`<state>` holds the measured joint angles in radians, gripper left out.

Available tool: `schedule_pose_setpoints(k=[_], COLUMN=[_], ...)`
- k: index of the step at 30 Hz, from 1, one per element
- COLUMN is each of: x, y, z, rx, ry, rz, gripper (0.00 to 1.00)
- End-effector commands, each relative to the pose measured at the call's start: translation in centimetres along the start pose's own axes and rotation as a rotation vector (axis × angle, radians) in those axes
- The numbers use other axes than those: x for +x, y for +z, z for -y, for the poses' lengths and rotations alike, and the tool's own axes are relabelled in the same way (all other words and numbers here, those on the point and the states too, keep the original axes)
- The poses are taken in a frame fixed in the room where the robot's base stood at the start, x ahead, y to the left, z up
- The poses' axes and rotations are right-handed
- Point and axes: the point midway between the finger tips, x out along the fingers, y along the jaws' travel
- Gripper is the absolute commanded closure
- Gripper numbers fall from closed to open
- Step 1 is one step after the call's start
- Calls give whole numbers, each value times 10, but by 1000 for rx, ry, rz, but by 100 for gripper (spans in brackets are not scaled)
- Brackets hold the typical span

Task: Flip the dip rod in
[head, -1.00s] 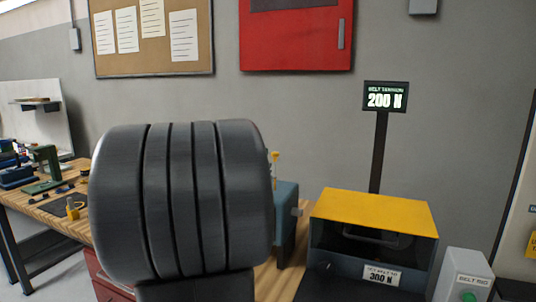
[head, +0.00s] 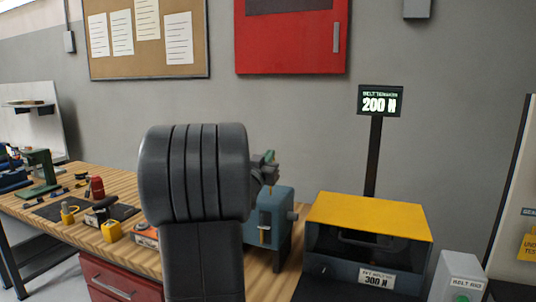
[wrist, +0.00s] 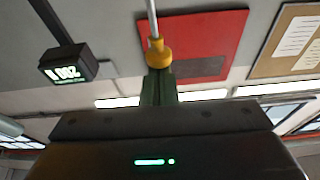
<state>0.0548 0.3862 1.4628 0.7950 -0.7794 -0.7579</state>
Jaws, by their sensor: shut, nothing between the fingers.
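A thin metal rod with a yellow grip (wrist: 157,52) shows in the wrist view, just past my green fingertips. That view is upside down, so the rod's shaft runs downward from the grip. My gripper (wrist: 158,82) has its fingers together, with nothing between them. In the head view my gripper (head: 268,160) is partly hidden behind my dark arm, just above a blue housing (head: 280,208).
A yellow-topped machine (head: 368,214) stands right of the housing, below a belt tension display (head: 380,101) reading 200 N. A grey button box (head: 460,275) is at the lower right. The wooden bench (head: 70,212) at left holds several small tools and a red bottle.

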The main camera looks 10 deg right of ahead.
Motion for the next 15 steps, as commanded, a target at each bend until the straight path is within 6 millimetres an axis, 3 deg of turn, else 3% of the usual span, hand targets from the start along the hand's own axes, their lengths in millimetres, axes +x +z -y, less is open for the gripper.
schedule_pose_setpoints(k=[8,15], x=[0,-7], y=[1,25], z=[0,-1], rx=[0,-1], ry=[0,0], rz=[0,0], gripper=[100,100])
